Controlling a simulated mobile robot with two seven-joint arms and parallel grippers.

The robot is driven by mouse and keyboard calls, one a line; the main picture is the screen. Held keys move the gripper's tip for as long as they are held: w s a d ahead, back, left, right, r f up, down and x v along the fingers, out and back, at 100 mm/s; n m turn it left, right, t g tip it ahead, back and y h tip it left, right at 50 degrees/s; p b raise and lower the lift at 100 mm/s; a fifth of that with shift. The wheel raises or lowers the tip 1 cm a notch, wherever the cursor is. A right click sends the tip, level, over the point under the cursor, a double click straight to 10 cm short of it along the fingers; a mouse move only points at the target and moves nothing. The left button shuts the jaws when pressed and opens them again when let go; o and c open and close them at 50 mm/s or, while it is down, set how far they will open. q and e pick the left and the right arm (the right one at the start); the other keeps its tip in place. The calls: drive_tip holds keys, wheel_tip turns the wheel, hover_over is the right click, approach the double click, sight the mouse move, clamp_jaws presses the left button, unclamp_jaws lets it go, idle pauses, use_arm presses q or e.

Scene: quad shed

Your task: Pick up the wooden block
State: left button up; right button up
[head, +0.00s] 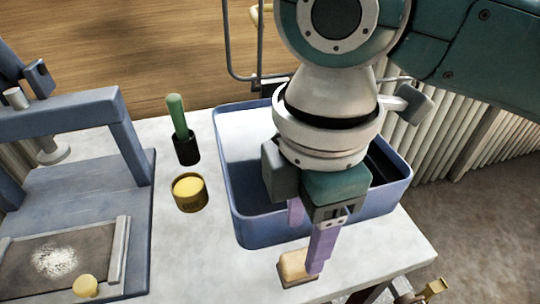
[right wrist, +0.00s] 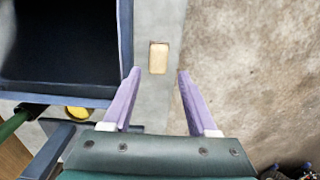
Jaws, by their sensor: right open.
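The wooden block (head: 297,268) is a small tan rectangular piece lying on the pale tabletop (head: 190,255), close to its front edge. In the right wrist view the block (right wrist: 158,58) shows beyond the fingertips, roughly centred between the two fingers. My right gripper (head: 309,242) points down with its purple fingers apart and nothing between them. In the head view one fingertip overlaps the block's right part; I cannot tell whether it touches. In the right wrist view the open fingers (right wrist: 159,73) stand short of the block. My left gripper is not in view.
A blue bin (head: 265,231) stands right behind the block, partly hidden by my right arm. Left of it are a yellow tin (head: 189,193) and a green-handled tool (head: 182,130). A blue metal frame (head: 75,112) stands at far left. The table's edge is close by.

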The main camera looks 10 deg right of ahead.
sight(300, 259)
wheel_tip(300, 259, down, 8)
drive_tip(key=shift+w+r+b, duration=0.1)
drive_tip(key=shift+r+b, duration=0.15)
drive_tip(key=shift+b, duration=0.4)
clamp_jaws()
